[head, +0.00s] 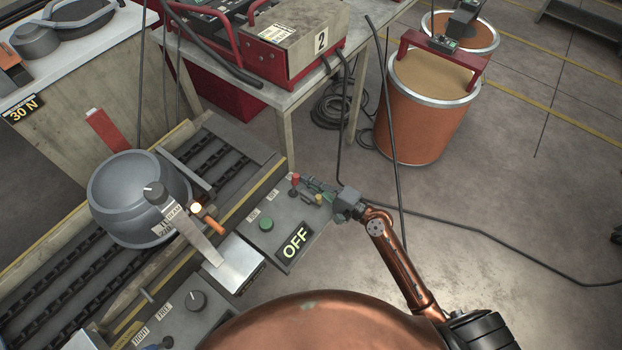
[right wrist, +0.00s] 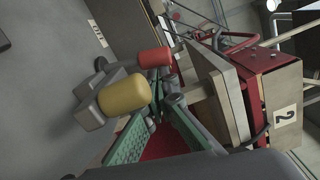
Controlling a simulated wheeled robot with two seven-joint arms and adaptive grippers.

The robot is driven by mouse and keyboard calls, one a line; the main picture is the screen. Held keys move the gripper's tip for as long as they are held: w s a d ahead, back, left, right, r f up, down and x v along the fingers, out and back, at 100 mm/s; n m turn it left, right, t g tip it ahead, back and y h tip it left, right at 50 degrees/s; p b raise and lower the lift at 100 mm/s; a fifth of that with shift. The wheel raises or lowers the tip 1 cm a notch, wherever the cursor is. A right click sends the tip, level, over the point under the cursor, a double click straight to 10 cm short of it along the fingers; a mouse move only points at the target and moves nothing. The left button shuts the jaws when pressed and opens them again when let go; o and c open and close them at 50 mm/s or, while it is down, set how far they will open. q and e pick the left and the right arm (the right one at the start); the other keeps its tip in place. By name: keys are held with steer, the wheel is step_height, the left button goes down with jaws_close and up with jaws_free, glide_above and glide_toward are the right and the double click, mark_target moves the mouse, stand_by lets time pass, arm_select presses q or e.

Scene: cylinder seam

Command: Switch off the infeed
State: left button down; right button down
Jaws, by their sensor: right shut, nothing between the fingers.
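A grey control panel (head: 262,238) stands in the middle of the head view. It bears a green button (head: 266,224), a dark plate reading OFF (head: 294,242), a red-tipped control (head: 295,179) and a yellow-tipped control (head: 319,200). My right gripper (head: 309,185) is at the panel's far right corner, beside these two controls. In the right wrist view, the red knob (right wrist: 155,57) and yellow knob (right wrist: 123,96) stand close to the green-padded fingers (right wrist: 160,118). The gripper is shut and empty; I cannot tell whether it touches a knob. My left gripper is out of view.
A conveyor (head: 60,277) with dark chains and a grey cylinder part (head: 125,195) lies left of the panel. A red machine marked 2 (head: 290,45) is on a table behind. Orange drums (head: 420,115) stand at the back right. A cable crosses the otherwise open floor at right.

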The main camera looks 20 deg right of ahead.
steer(key=shift+w+d+f+b, duration=0.2)
steer(key=shift+d+f+b, duration=0.1)
steer(key=shift+d+b, duration=0.1)
steer(key=s+d+b, duration=0.2)
steer(key=s+d, duration=0.4)
steer(key=d, duration=0.3)
steer(key=shift+s+f, duration=0.25)
steer(key=shift+d, duration=0.1)
